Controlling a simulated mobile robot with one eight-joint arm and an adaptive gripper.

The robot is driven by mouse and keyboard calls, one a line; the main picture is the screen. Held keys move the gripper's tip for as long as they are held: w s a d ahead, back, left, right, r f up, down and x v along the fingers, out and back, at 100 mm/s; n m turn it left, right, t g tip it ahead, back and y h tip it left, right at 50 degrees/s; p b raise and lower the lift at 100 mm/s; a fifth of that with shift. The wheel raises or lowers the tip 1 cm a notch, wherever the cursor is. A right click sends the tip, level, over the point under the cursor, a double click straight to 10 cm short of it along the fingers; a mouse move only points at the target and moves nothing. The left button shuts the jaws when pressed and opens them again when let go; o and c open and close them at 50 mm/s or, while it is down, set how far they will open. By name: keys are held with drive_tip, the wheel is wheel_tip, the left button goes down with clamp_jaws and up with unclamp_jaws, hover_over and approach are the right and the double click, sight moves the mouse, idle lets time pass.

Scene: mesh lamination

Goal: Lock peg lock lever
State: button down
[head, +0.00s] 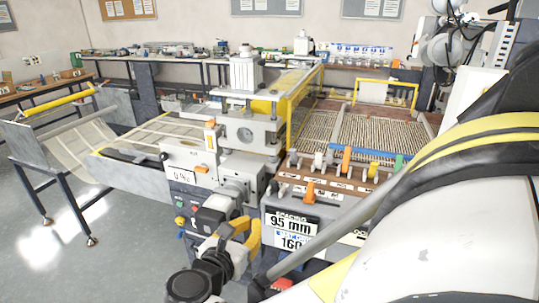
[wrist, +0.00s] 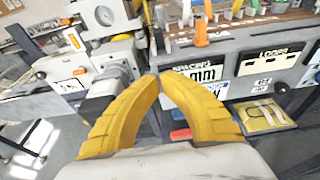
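The peg lock lever cannot be told for certain, as the small labels are unreadable. My gripper (head: 254,229) is at the machine's front, lower left of these levers. In the wrist view, the yellow fingers of my gripper (wrist: 159,76) come together at the tips with nothing between them. They are below and left of the orange lever.
The left machine block has a gauge (head: 245,135), a grey motor-like cylinder (wrist: 112,78) and two more orange handles (head: 210,123). A yellow packet (wrist: 262,114) lies at right in the wrist view. A mesh bed (head: 380,137) stretches behind. Open floor lies at left.

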drive_tip(key=shift+w, duration=0.1)
drive_tip(key=b, duration=0.3)
approach(273, 189)
drive_tip(key=w+f, duration=0.1)
drive_tip(key=f, duration=0.1)
drive_tip(key=w+d+f, duration=0.1)
drive_tip(key=w+f, duration=0.1)
drive_tip(key=shift+d, duration=0.2)
drive_tip(key=shift+w+d+r+b, duration=0.15)
drive_tip(key=shift+w+r+b, duration=0.05)
drive_tip(key=shift+w+r, duration=0.2)
drive_tip(key=shift+w+d+r+b, duration=0.15)
drive_tip(key=shift+w+r, duration=0.15)
drive_tip(key=shift+w, duration=0.2)
drive_tip(key=shift+w+d+r, duration=0.15)
drive_tip(key=shift+w+r, duration=0.2)
drive_tip(key=shift+w, duration=0.15)
drive_tip(key=shift+r, duration=0.1)
drive_tip(key=shift+r+p, duration=0.15)
drive_tip(key=shift+p, duration=0.15)
